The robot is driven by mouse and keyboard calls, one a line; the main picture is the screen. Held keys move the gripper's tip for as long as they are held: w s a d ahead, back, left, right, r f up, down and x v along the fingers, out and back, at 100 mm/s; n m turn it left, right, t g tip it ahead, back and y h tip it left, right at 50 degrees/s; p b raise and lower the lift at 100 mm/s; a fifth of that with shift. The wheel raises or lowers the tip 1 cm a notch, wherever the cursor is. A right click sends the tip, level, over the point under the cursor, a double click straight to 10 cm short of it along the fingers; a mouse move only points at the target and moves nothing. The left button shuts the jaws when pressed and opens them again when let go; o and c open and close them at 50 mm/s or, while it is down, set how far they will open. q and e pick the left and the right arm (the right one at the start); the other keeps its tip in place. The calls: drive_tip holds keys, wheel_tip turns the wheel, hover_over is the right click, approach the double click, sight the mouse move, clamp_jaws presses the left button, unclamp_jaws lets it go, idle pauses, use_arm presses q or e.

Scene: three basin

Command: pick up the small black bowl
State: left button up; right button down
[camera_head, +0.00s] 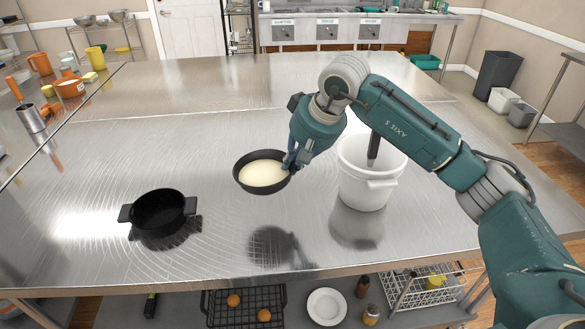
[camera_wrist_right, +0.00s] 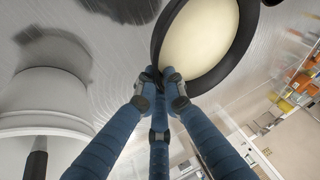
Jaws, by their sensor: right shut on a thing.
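The small black bowl (camera_head: 264,172) holds a pale cream content and is off the table, with its dark reflection on the metal below. My right gripper (camera_head: 290,162) is shut on the bowl's right rim. In the right wrist view the fingers (camera_wrist_right: 160,80) pinch the dark rim of the bowl (camera_wrist_right: 158,45), and the pale content faces the camera. The bowl looks roughly level in the head view. My left gripper is not in view.
A black two-handled pot (camera_head: 159,211) stands on the steel table (camera_head: 110,260) at left. A white bucket (camera_head: 366,185) with a dark handle inside stands right of the bowl. Orange and yellow mugs (camera_head: 68,85) sit at far left. The table's middle back is clear.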

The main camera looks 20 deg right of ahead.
wheel_tip(320, 180, up, 10)
drive_tip(key=p, duration=0.5)
drive_tip(key=shift+f, duration=0.15)
idle(1.0)
